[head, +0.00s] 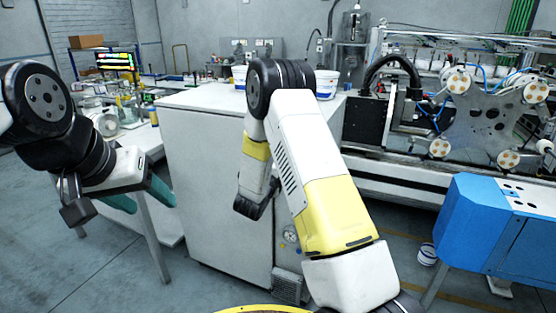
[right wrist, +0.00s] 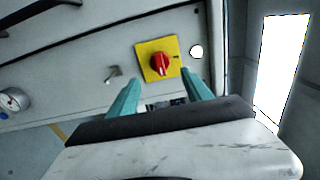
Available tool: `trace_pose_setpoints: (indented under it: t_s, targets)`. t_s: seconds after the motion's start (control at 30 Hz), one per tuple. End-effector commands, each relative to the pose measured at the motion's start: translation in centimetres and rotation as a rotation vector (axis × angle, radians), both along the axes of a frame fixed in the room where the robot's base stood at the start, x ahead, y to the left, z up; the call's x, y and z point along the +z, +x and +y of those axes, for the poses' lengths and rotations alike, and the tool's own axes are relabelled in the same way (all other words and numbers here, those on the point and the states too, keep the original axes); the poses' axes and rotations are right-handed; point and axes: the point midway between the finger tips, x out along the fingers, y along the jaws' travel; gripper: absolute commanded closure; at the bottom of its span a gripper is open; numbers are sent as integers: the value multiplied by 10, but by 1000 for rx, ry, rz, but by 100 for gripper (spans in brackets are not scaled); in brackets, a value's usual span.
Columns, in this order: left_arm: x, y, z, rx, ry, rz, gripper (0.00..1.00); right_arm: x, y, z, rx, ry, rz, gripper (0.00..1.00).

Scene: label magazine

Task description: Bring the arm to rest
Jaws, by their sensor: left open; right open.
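My left gripper (head: 140,197) is at the left of the head view, in front of the grey cabinet's left side and near a table leg. Its two teal fingers are apart with nothing between them. My right arm (head: 318,185) rises from the bottom, bends at a black elbow and hangs down in front of the cabinet. Its gripper is hidden in the head view. In the right wrist view my right gripper (right wrist: 160,92) has its teal fingers apart and empty, facing a panel with a red rotary switch (right wrist: 161,64) on a yellow plate.
The grey cabinet (head: 215,180) stands close ahead, with white tubs (head: 327,84) on top. A machine with rollers (head: 490,110) is at the right, a blue unit (head: 495,225) in front of it. A cluttered table (head: 150,140) is at the left. Floor is clear at lower left.

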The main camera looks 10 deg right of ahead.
Motion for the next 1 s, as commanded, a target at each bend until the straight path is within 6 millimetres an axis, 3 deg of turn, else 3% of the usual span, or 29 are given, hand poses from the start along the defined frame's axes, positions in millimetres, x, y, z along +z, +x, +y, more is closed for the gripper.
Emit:
trace_pose_setpoints:
  t_s: [0.37,0.47,0.67,0.87,1.0]
  targets:
    - [0,0,0,0,0,0,43,5,1,1,10,5,11,42]
    - [0,0,0,0,0,0,43,19,6,3,53,17,62,42]
    - [0,0,0,0,0,0,43,73,7,24,275,-2,262,42]
    - [0,0,0,0,0,0,43,128,-32,53,569,-142,454,42]
    - [0,0,0,0,0,0,43,158,-83,70,774,-305,571,42]
